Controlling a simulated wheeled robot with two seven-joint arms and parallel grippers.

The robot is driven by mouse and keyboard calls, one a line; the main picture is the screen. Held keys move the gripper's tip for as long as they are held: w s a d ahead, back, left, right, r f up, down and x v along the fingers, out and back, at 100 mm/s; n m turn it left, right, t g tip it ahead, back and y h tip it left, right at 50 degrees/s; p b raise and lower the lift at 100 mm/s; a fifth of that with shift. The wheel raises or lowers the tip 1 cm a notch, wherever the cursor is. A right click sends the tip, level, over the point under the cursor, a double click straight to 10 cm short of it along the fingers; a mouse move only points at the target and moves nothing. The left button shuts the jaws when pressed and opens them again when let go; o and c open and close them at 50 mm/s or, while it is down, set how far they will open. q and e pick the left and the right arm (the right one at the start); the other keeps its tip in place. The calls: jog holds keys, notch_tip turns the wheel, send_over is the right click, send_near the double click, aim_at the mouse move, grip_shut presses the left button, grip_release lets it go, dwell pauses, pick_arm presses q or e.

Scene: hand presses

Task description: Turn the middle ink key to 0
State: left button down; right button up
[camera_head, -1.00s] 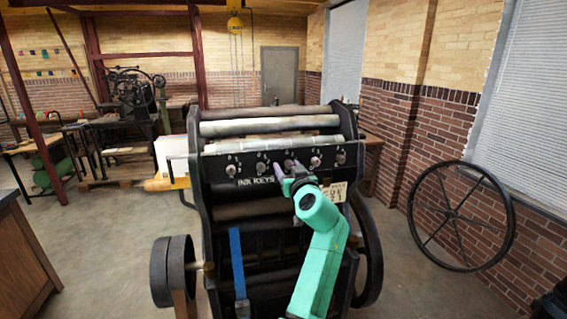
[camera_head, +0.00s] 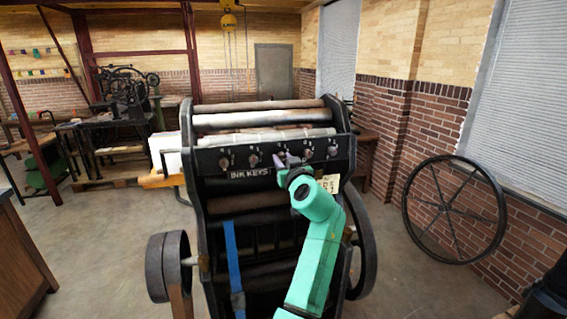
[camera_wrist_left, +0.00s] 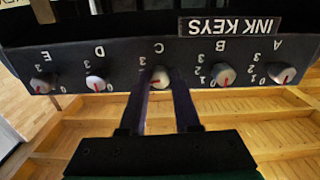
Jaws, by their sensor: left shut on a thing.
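The middle ink key (camera_wrist_left: 160,78), marked C, is a pale round knob with a red mark on the dark key panel. In the wrist view, which shows the panel upside down, the two dark fingers of my left gripper (camera_wrist_left: 160,92) stand either side of this knob and are shut on it. A 3 shows beside the knob; the fingers hide other digits, so I cannot read its exact setting. In the head view my left gripper (camera_head: 283,164) reaches the middle of the key row and covers most of that key. My right gripper is out of view.
Ink keys A (camera_wrist_left: 281,74), B (camera_wrist_left: 222,74), D (camera_wrist_left: 97,82) and E (camera_wrist_left: 44,83) flank the middle one. The INK KEYS label (camera_head: 249,174) is below the row. Rollers (camera_head: 265,120) lie above it. A spoked wheel (camera_head: 455,210) leans at the right wall.

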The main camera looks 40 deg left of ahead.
pick_arm(q)
jog(key=n+b, duration=0.7)
jog(key=b, duration=0.6)
jog(key=shift+f, duration=0.1)
jog(key=n+b, duration=0.3)
jog(key=n, duration=0.2)
jog(key=n+b, duration=0.1)
jog(key=n, duration=0.1)
jog(key=shift+r+n, duration=0.3)
jog(key=shift+r, duration=0.05)
jog(key=shift+n+b, duration=0.3)
jog(key=shift+r, duration=0.1)
